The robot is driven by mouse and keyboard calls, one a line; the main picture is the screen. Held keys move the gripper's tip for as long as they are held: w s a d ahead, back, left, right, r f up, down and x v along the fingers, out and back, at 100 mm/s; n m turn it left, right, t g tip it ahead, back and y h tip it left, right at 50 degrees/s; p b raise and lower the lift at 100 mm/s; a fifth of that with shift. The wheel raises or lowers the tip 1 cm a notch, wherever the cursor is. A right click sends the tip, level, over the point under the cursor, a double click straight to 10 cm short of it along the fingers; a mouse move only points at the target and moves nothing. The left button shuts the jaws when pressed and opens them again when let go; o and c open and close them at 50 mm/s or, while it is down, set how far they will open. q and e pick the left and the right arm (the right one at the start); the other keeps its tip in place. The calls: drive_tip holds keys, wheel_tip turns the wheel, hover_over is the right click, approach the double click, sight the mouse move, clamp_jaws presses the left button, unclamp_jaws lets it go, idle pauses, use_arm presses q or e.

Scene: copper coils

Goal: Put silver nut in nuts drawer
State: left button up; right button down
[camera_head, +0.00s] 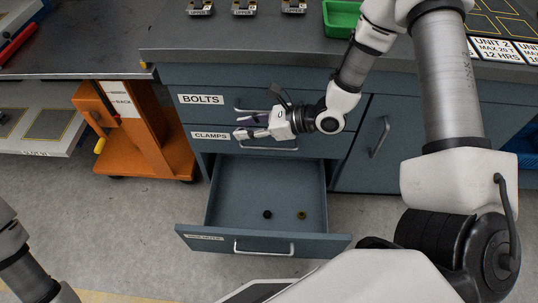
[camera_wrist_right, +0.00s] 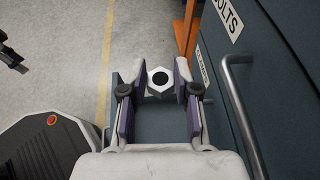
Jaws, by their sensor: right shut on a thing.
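The silver nut (camera_wrist_right: 160,79) is a hexagon with a dark hole, held between the fingertips of my right gripper (camera_wrist_right: 158,84) in the right wrist view. In the head view this gripper (camera_head: 251,126) is in front of the CLAMPS drawer, above the open bottom drawer (camera_head: 225,190), whose small front label is hard to read. A black nut (camera_head: 267,214) and a brass-coloured nut (camera_head: 302,215) lie on the drawer floor near its front. Part of my left arm shows at the lower left; its gripper cannot be made out.
The shut BOLTS drawer (camera_head: 184,99) and CLAMPS drawer (camera_head: 192,135) are above the open one, with protruding handles. An orange rack cart (camera_head: 150,150) stands to the left. A green bin (camera_head: 340,20) sits on the worktop. Most of the open drawer's floor is clear.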

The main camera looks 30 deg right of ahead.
drive_tip(key=w+f+b, duration=0.3)
drive_tip(key=f+b, duration=0.7)
drive_tip(key=f, duration=1.2)
drive_tip(key=b, duration=0.8)
hover_over(241, 214)
wheel_tip(241, 214, down, 18)
drive_tip(key=shift+m+t, duration=0.3)
wheel_tip(241, 214, down, 10)
drive_tip(key=b, duration=0.4)
drive_tip(key=shift+a+b, duration=0.1)
drive_tip(key=shift+b, duration=0.3)
drive_tip(key=shift+f, duration=0.15)
drive_tip(key=c, duration=0.9)
unclamp_jaws()
drive_tip(key=shift+o, duration=0.2)
